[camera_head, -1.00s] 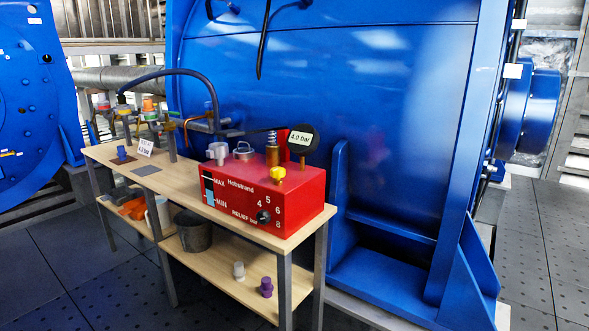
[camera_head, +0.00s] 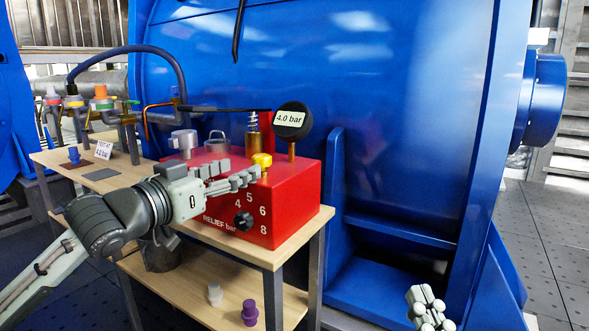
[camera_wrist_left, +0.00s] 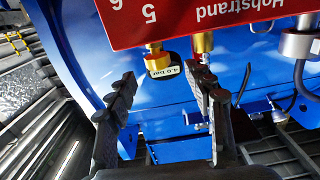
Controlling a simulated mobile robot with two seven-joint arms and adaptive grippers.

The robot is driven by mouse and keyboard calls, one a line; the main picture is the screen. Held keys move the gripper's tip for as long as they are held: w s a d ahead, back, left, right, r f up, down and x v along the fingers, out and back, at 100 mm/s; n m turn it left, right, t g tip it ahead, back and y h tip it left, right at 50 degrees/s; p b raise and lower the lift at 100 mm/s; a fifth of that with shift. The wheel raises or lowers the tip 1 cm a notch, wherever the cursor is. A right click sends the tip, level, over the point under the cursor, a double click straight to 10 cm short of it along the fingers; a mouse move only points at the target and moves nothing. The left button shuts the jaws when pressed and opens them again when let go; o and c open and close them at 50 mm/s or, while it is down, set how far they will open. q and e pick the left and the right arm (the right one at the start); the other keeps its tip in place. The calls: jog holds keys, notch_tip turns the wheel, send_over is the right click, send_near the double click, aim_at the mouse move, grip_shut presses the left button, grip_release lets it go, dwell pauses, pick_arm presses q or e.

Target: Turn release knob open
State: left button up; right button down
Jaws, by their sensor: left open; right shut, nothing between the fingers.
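A yellow knob (camera_head: 262,160) stands on top of the red pump box (camera_head: 290,205), below the round 4.0 bar gauge (camera_head: 292,121). In the left wrist view, the yellow knob (camera_wrist_left: 155,48) appears upside down beyond the fingertips, between their lines. My left gripper (camera_head: 243,175) is open and empty above the box, its fingers close to the knob. Whether they touch it I cannot tell. A black RELIEF dial (camera_head: 243,221) sits on the box's front face. My right gripper (camera_head: 428,305) is shut and empty at the bottom right, away from the bench.
A brass valve (camera_head: 253,125) with a spring stands behind the knob. The wooden bench (camera_head: 290,248) carries the box, with coloured fittings at the left. A purple part (camera_head: 249,312) and a pale part (camera_head: 215,294) stand on the lower shelf. A large blue machine (camera_head: 420,90) stands behind.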

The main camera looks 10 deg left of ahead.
aim_at(256, 160)
pick_arm(q)
jog(key=shift+w+d+r, duration=0.2)
jog(key=shift+d+r, duration=0.05)
jog(key=shift+w+d+r, duration=0.1)
jog(key=shift+w+d, duration=0.05)
jog(key=shift+w, duration=0.2)
jog(key=x, duration=0.6)
jog(key=shift+w+d, duration=0.15)
jog(key=shift+w, duration=0.15)
pick_arm(e)
jog(key=shift+s+r, duration=0.2)
jog(key=shift+r, duration=0.2)
pick_arm(q)
jog(key=c, duration=1.2)
pick_arm(e)
jog(key=shift+t, duration=0.3)
